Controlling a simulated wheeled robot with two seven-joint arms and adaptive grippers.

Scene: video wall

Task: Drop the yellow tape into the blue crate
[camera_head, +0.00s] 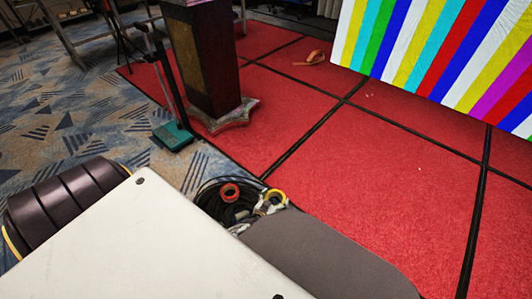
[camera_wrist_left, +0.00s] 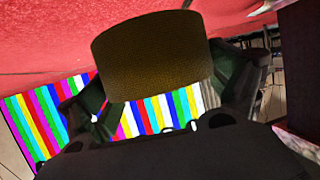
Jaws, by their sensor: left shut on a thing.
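The yellow tape (camera_wrist_left: 152,58) is large in the left wrist view as a dark yellow-brown roll, seen side-on between the two dark fingers of my left gripper (camera_wrist_left: 160,92). The gripper is shut on it. In the head view a small yellow ring (camera_head: 277,196) shows at the pale fingers of my left gripper (camera_head: 268,204), just beyond a grey rounded panel. It is held beside black coiled cables. I cannot make out a blue crate in either view. My right gripper is not in view.
Black cables (camera_head: 212,204) lie coiled with a red ring (camera_head: 230,191) by the gripper. A dark lectern (camera_head: 205,55) and a stand with a teal base (camera_head: 173,136) are farther back. An orange-brown roll (camera_head: 315,57) lies on the open red floor (camera_head: 360,165) near the striped video wall (camera_head: 440,50).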

